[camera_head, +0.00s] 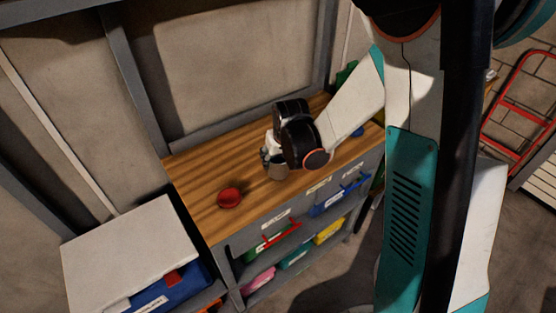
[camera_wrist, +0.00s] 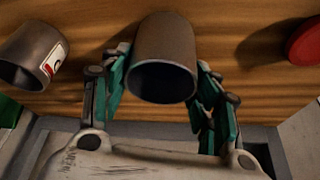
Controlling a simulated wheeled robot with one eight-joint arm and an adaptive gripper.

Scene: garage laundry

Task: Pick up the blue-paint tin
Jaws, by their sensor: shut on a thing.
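A plain grey-brown metal tin (camera_wrist: 165,50) stands between the two fingers of my gripper (camera_wrist: 162,75) in the wrist view. The fingers press on its sides, and its dark opening faces the camera. The paint colour inside is too dark to tell. In the head view the same grey tin (camera_head: 278,169) shows at my gripper (camera_head: 270,157), low over the wooden bench top (camera_head: 205,175). A second grey tin (camera_wrist: 34,54) with a white and red label is at the left of the wrist view, apart from my gripper. I cannot tell from these frames which tin is the blue-paint one.
A round red object (camera_head: 230,198) lies on the bench at the left; it also shows in the wrist view (camera_wrist: 305,42). A small blue thing (camera_head: 358,132) is partly hidden behind my arm. Shelves with coloured bins (camera_head: 330,230) are below. The bench's left end is mostly clear.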

